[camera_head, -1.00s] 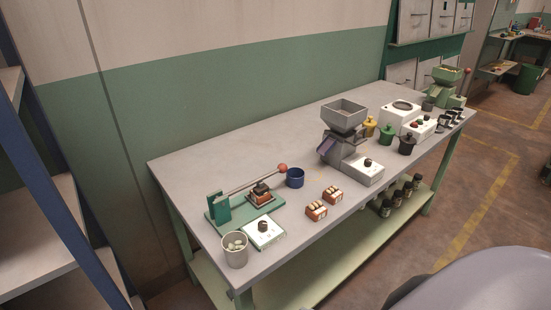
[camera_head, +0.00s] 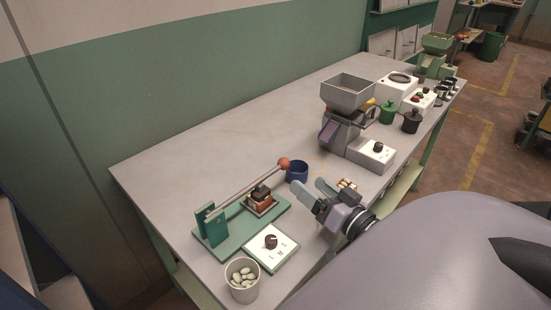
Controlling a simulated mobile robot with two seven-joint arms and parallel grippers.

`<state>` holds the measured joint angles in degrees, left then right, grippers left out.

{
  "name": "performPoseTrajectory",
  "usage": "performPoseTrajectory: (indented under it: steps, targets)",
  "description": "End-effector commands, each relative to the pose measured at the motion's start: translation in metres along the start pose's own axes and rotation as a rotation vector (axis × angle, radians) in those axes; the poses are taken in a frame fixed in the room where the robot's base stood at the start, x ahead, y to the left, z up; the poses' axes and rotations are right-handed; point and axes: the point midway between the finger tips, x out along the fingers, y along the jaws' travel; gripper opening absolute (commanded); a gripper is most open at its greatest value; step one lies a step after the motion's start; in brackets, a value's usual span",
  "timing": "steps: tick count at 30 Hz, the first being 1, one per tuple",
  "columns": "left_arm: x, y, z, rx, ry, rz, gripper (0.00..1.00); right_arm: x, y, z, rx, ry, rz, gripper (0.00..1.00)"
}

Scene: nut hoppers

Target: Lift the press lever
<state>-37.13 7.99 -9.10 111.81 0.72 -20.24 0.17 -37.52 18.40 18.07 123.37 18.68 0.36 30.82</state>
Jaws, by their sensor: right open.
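The press (camera_head: 226,243) has a green base and a green upright post at its left end. Its grey lever (camera_head: 245,189) slants up to the right and ends in a red-orange ball knob (camera_head: 284,163). Under the lever a dark block sits on a reddish-brown piece (camera_head: 260,200). My right gripper (camera_head: 312,188) is open and empty, right of the press and below the knob in the picture, apart from the lever. It partly hides a small brown-and-white block (camera_head: 347,185). My left gripper is not in view.
A blue cup (camera_head: 297,171) stands close to the knob and my right gripper. A white dial box (camera_head: 271,247) and a cup of pale green pieces (camera_head: 242,281) stand at the front. A grey hopper machine (camera_head: 347,93) stands further right. The table's back left is clear.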

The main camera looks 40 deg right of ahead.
Motion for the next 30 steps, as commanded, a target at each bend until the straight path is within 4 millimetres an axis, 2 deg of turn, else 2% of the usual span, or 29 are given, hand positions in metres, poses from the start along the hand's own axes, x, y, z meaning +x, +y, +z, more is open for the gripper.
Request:
performPoseTrajectory:
  steps: [21, 30]
  targets:
    - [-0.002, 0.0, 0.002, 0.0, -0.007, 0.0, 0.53, 0.093, 0.0, 0.0, -0.001, 0.001, -0.001, 0.78]
    - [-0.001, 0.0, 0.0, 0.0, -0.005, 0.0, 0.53, 0.113, 0.0, 0.001, -0.003, -0.002, 0.0, 0.78]
